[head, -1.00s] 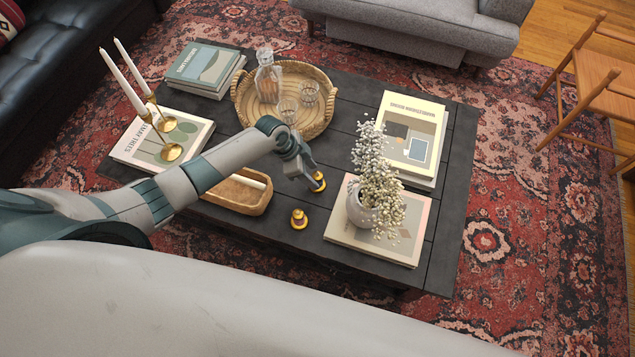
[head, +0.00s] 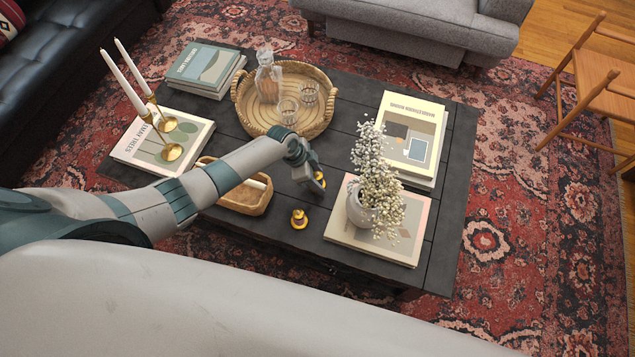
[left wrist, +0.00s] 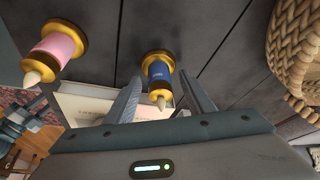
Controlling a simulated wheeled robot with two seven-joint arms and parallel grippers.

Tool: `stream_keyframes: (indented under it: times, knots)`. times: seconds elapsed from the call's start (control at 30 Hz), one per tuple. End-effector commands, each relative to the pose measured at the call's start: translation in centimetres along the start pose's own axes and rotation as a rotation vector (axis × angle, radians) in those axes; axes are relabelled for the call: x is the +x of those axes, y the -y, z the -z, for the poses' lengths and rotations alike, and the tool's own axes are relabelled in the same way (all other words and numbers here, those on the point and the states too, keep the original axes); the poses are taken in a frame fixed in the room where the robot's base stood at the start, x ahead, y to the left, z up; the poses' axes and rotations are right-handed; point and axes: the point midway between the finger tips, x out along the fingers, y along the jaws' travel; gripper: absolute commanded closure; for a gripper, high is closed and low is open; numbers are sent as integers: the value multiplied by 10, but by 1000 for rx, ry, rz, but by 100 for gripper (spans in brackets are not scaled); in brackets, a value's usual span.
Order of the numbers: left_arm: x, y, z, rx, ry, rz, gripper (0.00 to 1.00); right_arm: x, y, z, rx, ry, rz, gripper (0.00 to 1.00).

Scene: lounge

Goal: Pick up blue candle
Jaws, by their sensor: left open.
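The blue candle (left wrist: 158,73), a blue cylinder with gold rims and a pale tip, shows in the left wrist view between the two fingers of my left gripper (left wrist: 160,96). I cannot tell whether either finger touches it. In the head view my left gripper (head: 308,181) is above the dark coffee table (head: 345,115), and a candle's gold rim (head: 320,181) shows beside it, mostly hidden. The fingers are apart. A pink candle (left wrist: 57,46) with gold rims stands to the left in the wrist view.
A white vase (head: 360,207) with flowers stands on a book to the right of my gripper. A small gold-rimmed candle (head: 299,220) stands nearer me. A wicker tray (head: 245,112) with a decanter and glasses is behind; a small wooden tray (head: 240,205) is left.

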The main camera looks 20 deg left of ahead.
Motion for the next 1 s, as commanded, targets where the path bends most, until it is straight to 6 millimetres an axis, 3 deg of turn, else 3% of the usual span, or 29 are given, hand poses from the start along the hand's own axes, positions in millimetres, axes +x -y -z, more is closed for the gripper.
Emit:
stream_keyframes:
  times: [0.27, 0.47, 0.5, 1.0]
  knots:
    - [0, 0, 0, 0, 0, 0, 51, 0, 0, 2, 0, -3, 0, 69]
    - [0, 0, 0, 0, 0, 0, 96, 0, 0, 2, 0, -4, 0, 69]
    - [0, 0, 0, 0, 0, 0, 100, 0, 0, 2, 0, -4, 0, 69]
    - [-8, 1, 4, 1, -2, 1, 100, 0, 0, 2, 0, -4, 0, 69]
